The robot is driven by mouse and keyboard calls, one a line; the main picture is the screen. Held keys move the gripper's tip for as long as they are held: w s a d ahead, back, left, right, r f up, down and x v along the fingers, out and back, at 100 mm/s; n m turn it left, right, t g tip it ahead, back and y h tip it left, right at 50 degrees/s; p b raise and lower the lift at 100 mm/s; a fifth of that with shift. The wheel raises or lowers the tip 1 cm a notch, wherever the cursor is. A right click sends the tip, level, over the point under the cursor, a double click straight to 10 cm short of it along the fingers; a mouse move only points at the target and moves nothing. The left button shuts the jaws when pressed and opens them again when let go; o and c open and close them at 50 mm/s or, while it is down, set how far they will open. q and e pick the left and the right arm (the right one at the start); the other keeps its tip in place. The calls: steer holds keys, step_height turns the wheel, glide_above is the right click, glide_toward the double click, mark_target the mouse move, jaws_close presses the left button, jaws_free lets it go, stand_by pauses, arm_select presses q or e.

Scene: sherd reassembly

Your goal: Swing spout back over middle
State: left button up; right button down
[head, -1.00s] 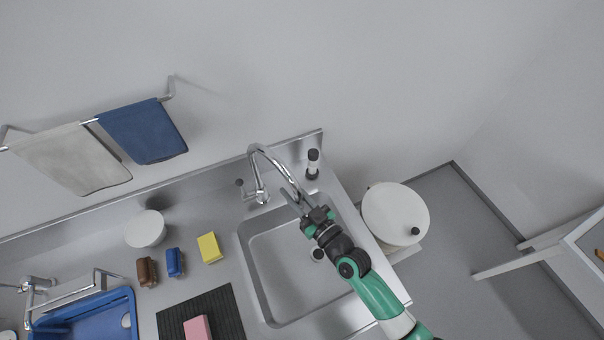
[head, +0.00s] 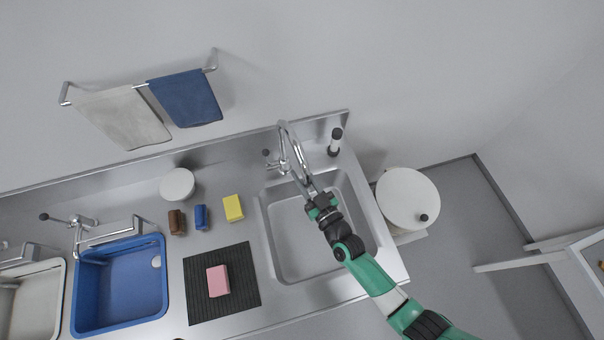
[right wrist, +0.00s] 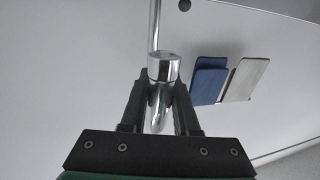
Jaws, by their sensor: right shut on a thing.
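The chrome spout (head: 292,145) arches up from its tap base at the back of the right-hand steel sink (head: 345,225) and reaches out over that sink, toward its middle. My right gripper (head: 306,188) is shut on the spout near its outer end. In the right wrist view the chrome spout (right wrist: 163,68) stands between the two dark fingers (right wrist: 160,105). Its very tip is partly hidden by the gripper. My left gripper is not in view.
A blue basin (head: 90,290) and a pale basin (head: 50,310) sit at the left. A black mat (head: 240,295) with a pink sponge (head: 217,281), a yellow sponge (head: 233,208) and small brushes lie left of the sink. A dark-topped bottle (head: 335,142) stands behind it. A round white bin (head: 405,195) stands at the right.

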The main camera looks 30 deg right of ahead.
steer(key=shift+f, duration=0.15)
stand_by(0.8)
steer(key=c, duration=0.7)
jaws_free()
steer(key=shift+o, duration=0.2)
